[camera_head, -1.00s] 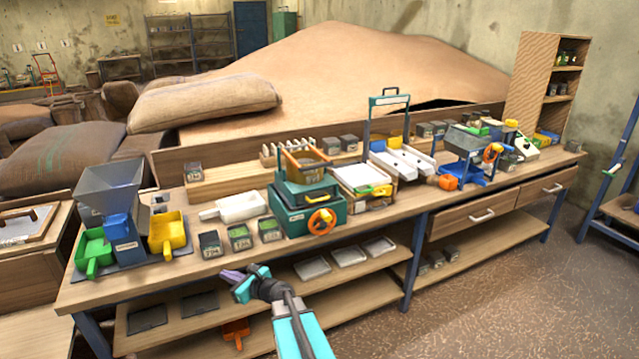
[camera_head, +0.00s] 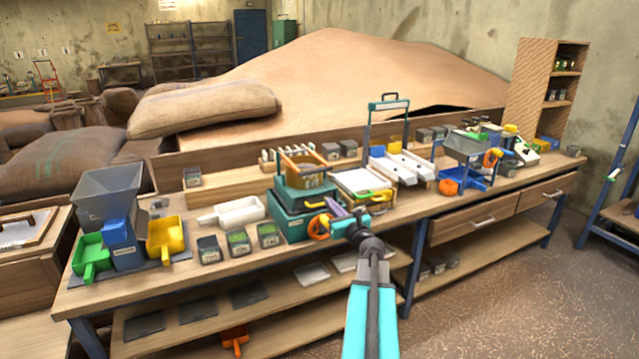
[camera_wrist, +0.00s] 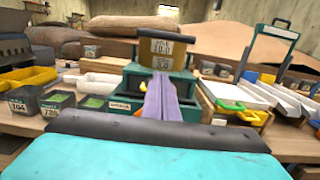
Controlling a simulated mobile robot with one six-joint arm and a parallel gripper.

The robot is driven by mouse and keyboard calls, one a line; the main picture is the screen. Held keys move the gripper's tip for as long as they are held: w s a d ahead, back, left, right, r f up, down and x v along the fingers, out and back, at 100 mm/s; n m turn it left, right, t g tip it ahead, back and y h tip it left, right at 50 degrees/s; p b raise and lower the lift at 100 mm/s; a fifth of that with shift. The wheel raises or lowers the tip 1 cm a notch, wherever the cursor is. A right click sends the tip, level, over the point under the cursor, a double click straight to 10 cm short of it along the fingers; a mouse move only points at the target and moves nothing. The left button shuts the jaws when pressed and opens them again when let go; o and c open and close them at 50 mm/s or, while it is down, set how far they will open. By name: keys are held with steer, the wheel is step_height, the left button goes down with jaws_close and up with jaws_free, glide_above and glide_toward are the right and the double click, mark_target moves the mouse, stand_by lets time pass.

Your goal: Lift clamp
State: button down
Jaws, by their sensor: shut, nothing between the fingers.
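A teal machine (camera_head: 289,222) stands on the bench near the middle. It has an orange hand wheel (camera_head: 318,227) at its front and carries a brown box (camera_head: 308,178) with an orange-tan bar frame (camera_head: 290,163) over it. I cannot tell for sure which part is the clamp. My gripper (camera_head: 344,217) is at the machine's front right, close to the wheel. In the wrist view its purple fingers (camera_wrist: 161,98) are together and empty, pointing toward the machine (camera_wrist: 130,85) and hiding part of its front and most of the wheel. I cannot tell whether they touch it.
Several small labelled boxes (camera_head: 238,243) stand left of the machine. A white scoop (camera_head: 238,211) lies behind them. A hopper with green and yellow bins (camera_head: 165,237) is at the left. A tray with yellow and green handles (camera_head: 365,183) is close on the right.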

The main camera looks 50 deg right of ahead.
steer(key=shift+s+d+f, duration=0.1)
steer(key=shift+s+d, duration=0.05)
steer(key=shift+s, duration=0.05)
steer(key=shift+w, duration=0.1)
steer(key=shift+w+d+r+p, duration=0.7)
steer(key=shift+w+p, duration=0.2)
steer(key=shift+w, duration=0.75)
steer(key=shift+w+d+r+p, duration=0.65)
steer(key=shift+w+r+p, duration=0.15)
steer(key=shift+w, duration=0.85)
steer(key=shift+w+d+r+p, duration=0.7)
steer(key=shift+w+p, duration=0.25)
steer(key=shift+w, duration=0.7)
steer(key=shift+r, duration=0.1)
